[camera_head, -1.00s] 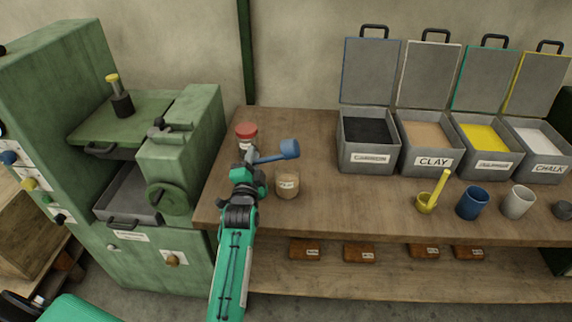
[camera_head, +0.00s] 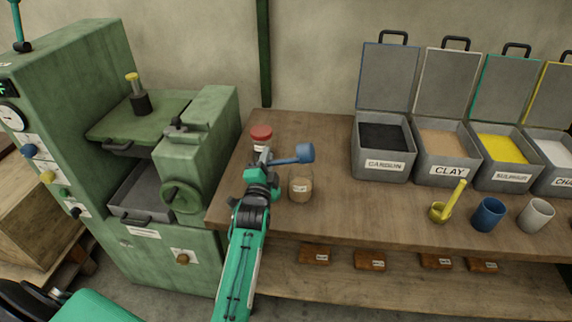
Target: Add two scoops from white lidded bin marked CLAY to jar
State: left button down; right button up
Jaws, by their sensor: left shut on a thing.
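My left gripper (camera_head: 265,166) is shut on the handle of a blue scoop (camera_head: 305,153), held above the table on the left side. The scoop's cup is to the right of the gripper, just behind the jar as seen here; its contents cannot be made out. The small glass jar (camera_head: 301,189) stands upright on the table with tan-brown material inside and a label on its front. The grey CLAY bin (camera_head: 447,172) stands at the back right with its white-edged lid (camera_head: 446,84) raised and tan powder inside. My right gripper is out of view.
Open bins marked CARBON (camera_head: 384,166), SULPHUR (camera_head: 505,177) and CHALK flank the clay. A red-capped container (camera_head: 261,132) is behind my gripper. A yellow scoop (camera_head: 441,211), blue cup (camera_head: 488,215) and white cup (camera_head: 536,215) stand in front. A green machine (camera_head: 165,190) is left. The mid-table is clear.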

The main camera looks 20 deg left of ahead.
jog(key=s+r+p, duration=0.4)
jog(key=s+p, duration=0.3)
pick_arm(q)
jog(key=d+r+m+h+p, duration=0.1)
jog(key=d+r+m+p, duration=0.2)
jog(key=r+m+p, duration=0.2)
jog(key=w+d+r+m+g+h+p, duration=0.1)
jog(key=d+r+m+p, duration=0.3)
jog(key=m, duration=0.7)
jog(key=w+d+r+m+h+p, duration=0.1)
jog(key=d+r+m+h+p, duration=0.2)
jog(key=r+m+p, duration=0.4)
jog(key=shift+d+m+p, duration=0.4)
jog(key=shift+d+p, duration=0.2)
jog(key=shift+d, duration=0.1)
jog(key=shift+w+d+f+m+g+p, duration=0.15)
jog(key=shift+d+m+g+p, duration=0.15)
jog(key=shift+d+m+p, duration=0.5)
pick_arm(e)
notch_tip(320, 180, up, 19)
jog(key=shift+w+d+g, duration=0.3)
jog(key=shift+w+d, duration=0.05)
pick_arm(q)
jog(key=shift+a, duration=0.2)
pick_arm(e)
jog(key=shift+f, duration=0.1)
